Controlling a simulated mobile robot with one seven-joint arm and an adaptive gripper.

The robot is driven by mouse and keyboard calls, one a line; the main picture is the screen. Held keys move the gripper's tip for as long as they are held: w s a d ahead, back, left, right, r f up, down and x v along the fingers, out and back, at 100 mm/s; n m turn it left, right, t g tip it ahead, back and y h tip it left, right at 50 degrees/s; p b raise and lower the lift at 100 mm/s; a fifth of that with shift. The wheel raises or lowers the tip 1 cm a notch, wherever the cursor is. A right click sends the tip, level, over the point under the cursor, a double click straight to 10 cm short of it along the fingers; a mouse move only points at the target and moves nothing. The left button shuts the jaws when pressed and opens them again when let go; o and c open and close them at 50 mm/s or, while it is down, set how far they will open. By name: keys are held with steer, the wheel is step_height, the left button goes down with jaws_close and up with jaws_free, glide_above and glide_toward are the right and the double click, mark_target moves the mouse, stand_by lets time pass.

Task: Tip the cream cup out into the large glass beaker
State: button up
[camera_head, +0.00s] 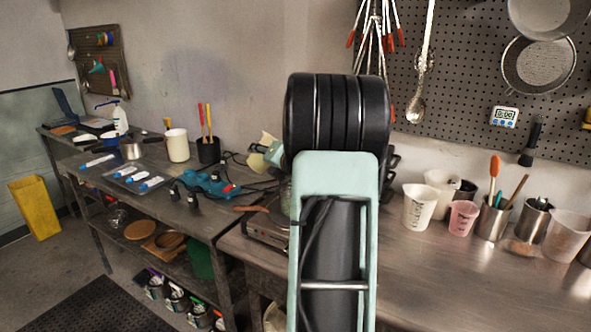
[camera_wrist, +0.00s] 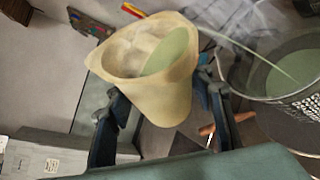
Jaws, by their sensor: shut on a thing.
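The cream cup (camera_wrist: 160,98) is tilted in the wrist view, with pale green liquid inside. My gripper (camera_wrist: 162,100) is shut on it, one finger on each side. A thin pale stream runs from the cup's lip into the large glass beaker (camera_wrist: 250,88) on the right, where green liquid shows inside. In the head view the cup (camera_head: 266,139) shows left of my arm. The beaker (camera_head: 285,192) is mostly hidden behind my arm there.
A hot plate (camera_head: 262,230) stands on the bench below the cup, partly hidden by my arm. White cups (camera_head: 418,208), a pink cup (camera_head: 462,217) and a metal tool holder (camera_head: 492,222) stand to the right. The right bench front is clear.

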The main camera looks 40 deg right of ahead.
steer(key=shift+r+p, duration=0.25)
steer(key=shift+p, duration=0.1)
steer(key=shift+d+f+m+t+y, duration=0.1)
steer(key=shift+f+m+t+y, duration=0.2)
steer(key=shift+m, duration=0.5)
steer(key=shift+f+m+t+y, duration=0.1)
steer(key=shift+f+m+t, duration=0.25)
steer(key=shift+m, duration=0.45)
stand_by(1.8)
steer(key=shift+s+d+r+m+t+p, duration=0.1)
steer(key=shift+r+m+t+p, duration=0.25)
steer(key=shift+r+m+p, duration=0.35)
stand_by(1.2)
steer(key=shift+s+d+r+m+t+y+p, duration=0.2)
steer(key=shift+d+m+p, duration=0.1)
steer(key=shift+d+m, duration=0.1)
steer(key=shift+s+d+r+m+t+y+p, duration=0.1)
steer(key=shift+s+d+r+m+p, duration=0.05)
steer(key=shift+s+d+m+p, duration=0.15)
stand_by(0.9)
steer(key=shift+d+f+m, duration=0.15)
steer(key=shift+d+m, duration=0.05)
steer(key=shift+m, duration=0.1)
stand_by(0.5)
